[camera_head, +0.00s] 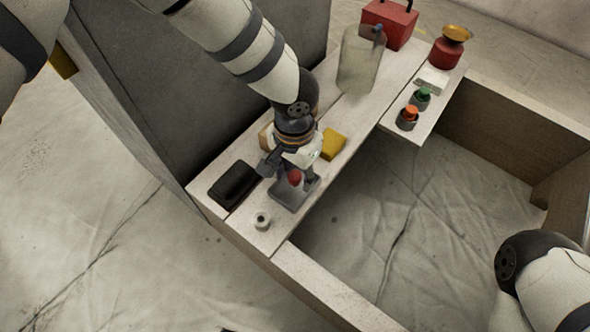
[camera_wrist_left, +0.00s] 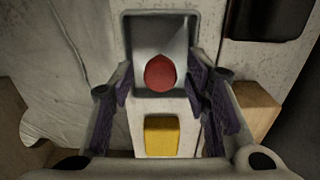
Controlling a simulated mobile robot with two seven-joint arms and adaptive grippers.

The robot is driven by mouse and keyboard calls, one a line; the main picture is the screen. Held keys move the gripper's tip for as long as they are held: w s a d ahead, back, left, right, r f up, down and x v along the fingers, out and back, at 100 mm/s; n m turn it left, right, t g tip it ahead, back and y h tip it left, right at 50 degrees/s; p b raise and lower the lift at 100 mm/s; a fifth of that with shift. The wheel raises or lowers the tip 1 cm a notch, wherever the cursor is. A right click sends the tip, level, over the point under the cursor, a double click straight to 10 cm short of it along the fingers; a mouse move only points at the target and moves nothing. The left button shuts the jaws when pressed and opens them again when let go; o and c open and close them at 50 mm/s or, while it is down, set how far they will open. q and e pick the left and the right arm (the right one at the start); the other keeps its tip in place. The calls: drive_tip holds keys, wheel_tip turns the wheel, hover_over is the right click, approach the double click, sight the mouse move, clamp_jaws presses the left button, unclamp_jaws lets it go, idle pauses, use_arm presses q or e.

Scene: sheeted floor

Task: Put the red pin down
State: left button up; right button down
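The red pin (camera_head: 295,178) shows its rounded red top over a small grey tray (camera_head: 287,201) on the pale bench. In the left wrist view the red pin (camera_wrist_left: 160,73) lies between my left fingers, against the tray (camera_wrist_left: 160,20). My left gripper (camera_head: 289,172) reaches down over the near part of the bench. Its fingers stand apart on both sides of the red pin, with a visible gap each side in the wrist view (camera_wrist_left: 158,88). The pin's lower part is hidden. My right gripper is out of view.
A black case (camera_head: 234,185) and a small light ring-shaped piece (camera_head: 262,221) lie near the tray. A yellow block (camera_head: 333,144) is behind it.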

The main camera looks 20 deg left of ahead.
sight(294, 175)
use_arm(q)
wheel_tip(294, 175, up, 12)
drive_tip(key=p, duration=0.4)
drive_tip(key=shift+r, duration=0.2)
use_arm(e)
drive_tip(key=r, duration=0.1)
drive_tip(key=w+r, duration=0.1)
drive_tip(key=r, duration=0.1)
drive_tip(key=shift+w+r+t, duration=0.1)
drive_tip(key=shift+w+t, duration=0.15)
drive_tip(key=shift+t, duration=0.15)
